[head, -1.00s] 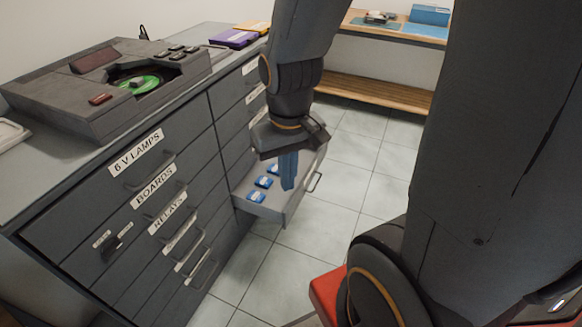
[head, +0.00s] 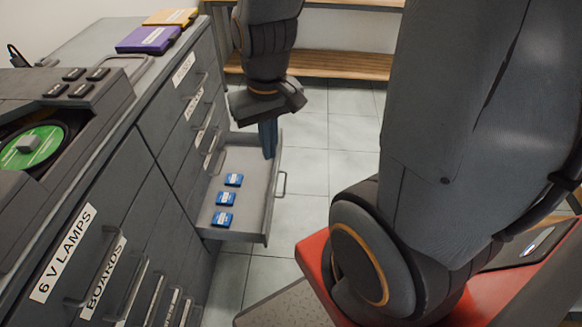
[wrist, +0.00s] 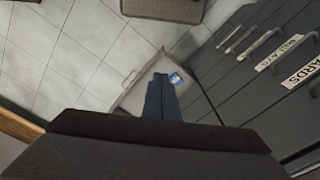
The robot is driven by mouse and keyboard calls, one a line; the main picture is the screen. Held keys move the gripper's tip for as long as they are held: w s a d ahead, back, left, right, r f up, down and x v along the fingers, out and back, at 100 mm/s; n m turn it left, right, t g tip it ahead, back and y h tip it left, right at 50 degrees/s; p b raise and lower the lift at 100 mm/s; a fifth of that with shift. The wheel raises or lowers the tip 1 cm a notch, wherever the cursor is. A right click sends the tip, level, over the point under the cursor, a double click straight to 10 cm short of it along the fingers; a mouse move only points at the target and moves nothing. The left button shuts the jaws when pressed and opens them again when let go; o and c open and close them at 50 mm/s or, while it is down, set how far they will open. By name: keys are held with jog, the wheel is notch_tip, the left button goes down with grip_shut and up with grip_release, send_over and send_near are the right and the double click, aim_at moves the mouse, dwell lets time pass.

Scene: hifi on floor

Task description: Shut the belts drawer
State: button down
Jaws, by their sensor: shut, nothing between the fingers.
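One drawer (head: 254,229) of the grey cabinet stands pulled out on its right side, with several small blue packets (head: 229,198) lying in it. Its front with a bar handle (head: 281,184) faces right. I cannot read a label on this drawer. My gripper (head: 268,140) is shut and empty, pointing down at the far end of the open drawer. In the wrist view the shut fingers (wrist: 158,95) overlap the drawer (wrist: 135,97), and one blue packet shows beside them. Whether the fingers touch the drawer I cannot tell.
The cabinet's other labelled drawers, among them 6 V lamps (head: 65,252) and boards (head: 106,270), are shut. A record player (head: 60,135) and purple (head: 148,39) and orange folders stand on top. Tiled floor (head: 305,150) is free right of the drawer. A wooden bench stands behind.

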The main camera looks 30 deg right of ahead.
jog(key=w+d+f+m+t+y+b, duration=0.2)
jog(key=w+d+f+m+b, duration=0.5)
jog(key=f, duration=0.6)
jog(key=w+d+f+m+t+y+b, duration=0.1)
jog(key=w+d+f+m+y+b, duration=0.4)
jog(key=d+f+m, duration=0.6)
jog(key=w+d+f+m+t+b, duration=0.2)
jog(key=w+d+f+m+b, duration=0.4)
jog(key=f, duration=0.9)
jog(key=shift+m, duration=0.3)
jog(key=x, duration=0.4)
jog(key=r+p+x, duration=0.1)
jog(key=x, duration=0.3)
jog(key=w+x, duration=0.1)
jog(key=x, duration=0.3)
jog(key=shift+w+a, duration=0.1)
jog(key=shift+a, duration=0.35)
jog(key=shift+w+a, duration=0.3)
jog(key=shift+a, duration=0.05)
